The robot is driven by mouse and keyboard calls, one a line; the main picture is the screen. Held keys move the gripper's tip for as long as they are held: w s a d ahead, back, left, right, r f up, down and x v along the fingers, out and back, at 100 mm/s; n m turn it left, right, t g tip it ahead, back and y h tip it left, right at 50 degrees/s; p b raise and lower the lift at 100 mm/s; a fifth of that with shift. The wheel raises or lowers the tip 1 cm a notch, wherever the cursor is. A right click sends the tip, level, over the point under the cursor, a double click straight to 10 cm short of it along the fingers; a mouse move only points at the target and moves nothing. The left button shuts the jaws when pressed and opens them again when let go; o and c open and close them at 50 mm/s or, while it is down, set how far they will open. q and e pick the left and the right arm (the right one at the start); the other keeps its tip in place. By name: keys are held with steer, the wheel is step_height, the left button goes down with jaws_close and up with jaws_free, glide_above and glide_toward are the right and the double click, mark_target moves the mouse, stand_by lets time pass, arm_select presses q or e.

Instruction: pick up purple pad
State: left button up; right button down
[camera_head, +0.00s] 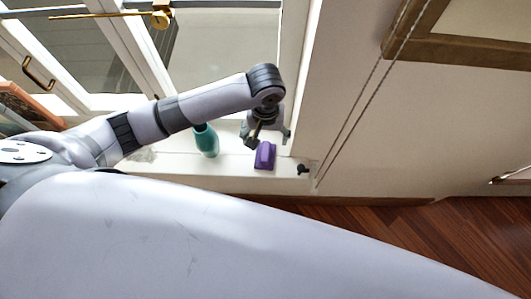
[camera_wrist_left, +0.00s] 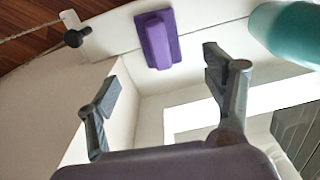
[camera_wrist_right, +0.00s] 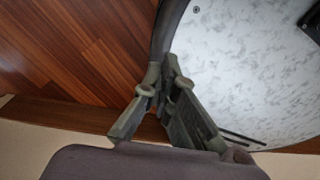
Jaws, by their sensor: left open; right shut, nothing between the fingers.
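The purple pad (camera_head: 265,155) lies on the white window sill, just below my left gripper (camera_head: 267,135) in the head view. In the left wrist view the purple pad (camera_wrist_left: 158,40) is beyond the fingertips, between the two finger directions. My left gripper (camera_wrist_left: 160,78) is open and empty, apart from the pad. My right gripper (camera_wrist_right: 168,90) is shut and empty in the right wrist view, over the wooden floor and a pale speckled surface. The right gripper does not show in the head view.
A teal bottle (camera_head: 206,140) stands on the sill (camera_head: 235,178) left of the pad; it also shows in the left wrist view (camera_wrist_left: 288,32). A small black knob (camera_head: 303,169) is right of the pad. A wall with a hanging chain (camera_head: 352,128) rises to the right.

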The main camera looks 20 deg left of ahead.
mark_target(265, 151)
arm_select(q)
step_height(265, 151, down, 4)
steer(key=shift+f, duration=0.15)
steer(key=f, duration=0.5)
steer(key=shift+s+f+b, duration=0.1)
steer(key=shift+s+b, duration=0.15)
steer(key=shift+b, duration=0.05)
arm_select(e)
steer(key=shift+w+f, duration=0.3)
steer(key=shift+w, duration=0.65)
arm_select(q)
steer(key=shift+c, duration=0.6)
arm_select(e)
steer(key=shift+w, duration=0.1)
arm_select(q)
steer(key=c, duration=1.1)
arm_select(e)
steer(key=shift+w+a, duration=0.1)
steer(key=shift+w, duration=0.1)
